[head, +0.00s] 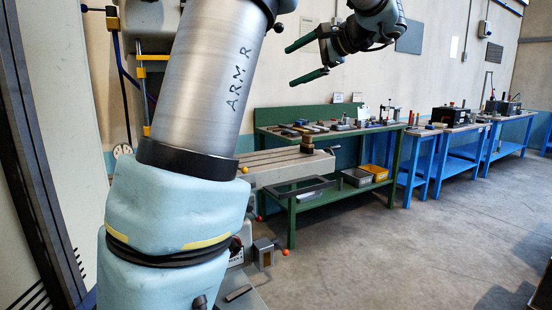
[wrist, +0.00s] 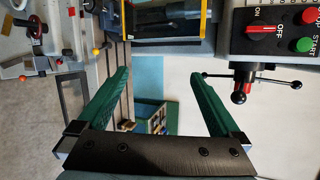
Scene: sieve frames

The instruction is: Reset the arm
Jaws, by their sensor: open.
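My gripper (head: 306,60) is raised at the upper middle of the head view, with its two green fingers spread apart. In the wrist view my gripper (wrist: 160,88) also shows open, with nothing between the green fingers. My arm stands large in the left half of the head view, marked "ARM R". It hides part of the machine behind it.
A green workbench (head: 292,202) with tools and bins stands at the middle. Blue benches (head: 466,153) line the wall to the right. A grey machine table (head: 285,167) lies behind my arm. A control box (wrist: 270,30) shows in the wrist view.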

